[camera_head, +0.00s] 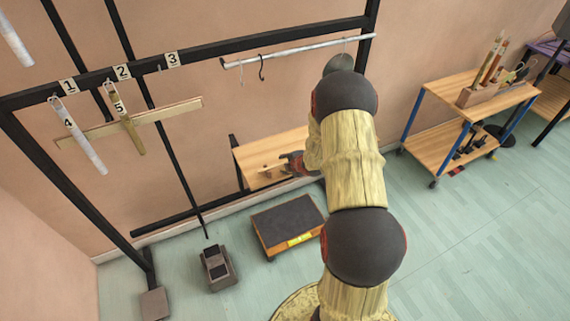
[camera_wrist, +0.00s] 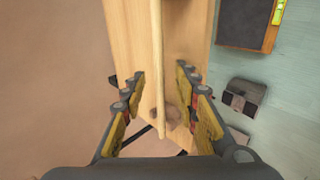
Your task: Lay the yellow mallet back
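A pale wooden stick (camera_wrist: 156,60), which looks like a mallet handle, runs lengthwise above or on the wooden shelf (camera_wrist: 125,40) in the wrist view. No yellow head shows on it, so I cannot tell its colour. A brownish round patch (camera_wrist: 171,116) lies beside its near end; I cannot tell whether it is a head or a shadow. My gripper (camera_wrist: 160,88) is open, with its fingers on either side of the stick and a gap on both sides. In the head view my gripper (camera_head: 291,164) is at the right part of the shelf (camera_head: 245,155), partly hidden by my arm.
A black-topped wooden box (camera_head: 288,222) and a small dark pedal-like block (camera_head: 218,268) stand on the floor. A black frame (camera_head: 190,60) carries hanging tubes and a rail with hooks (camera_head: 300,48). A wooden cart (camera_head: 440,97) stands at right.

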